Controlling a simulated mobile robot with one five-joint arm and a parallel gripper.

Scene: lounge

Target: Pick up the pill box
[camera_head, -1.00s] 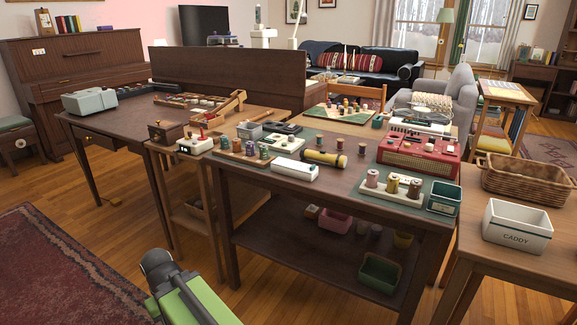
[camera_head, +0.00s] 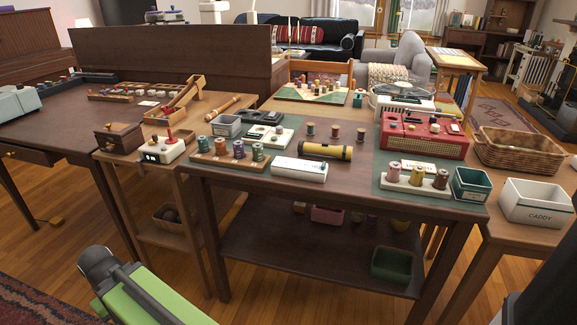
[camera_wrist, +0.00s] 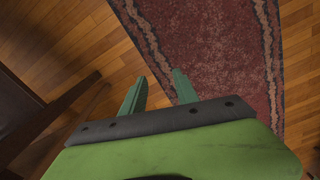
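A white oblong box (camera_head: 299,169) lies near the front edge of the middle dark table (camera_head: 330,192) in the head view. It looks most like the pill box, but I cannot read any marking on it. It sits between a rack of thread spools and a yellow cylinder. My gripper (camera_wrist: 159,76) shows in the wrist view with its two green fingers apart and nothing between them. It is above the floor and rug, away from the table. The pill box is not in the wrist view.
Around the white box are a spool rack (camera_head: 230,154), a yellow cylinder (camera_head: 325,150) and a white device with a red knob (camera_head: 162,148). A red radio (camera_head: 424,136), green bin (camera_head: 471,184), wicker basket (camera_head: 522,150) and white caddy (camera_head: 536,203) stand to the right. A patterned rug (camera_wrist: 215,50) covers part of the floor.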

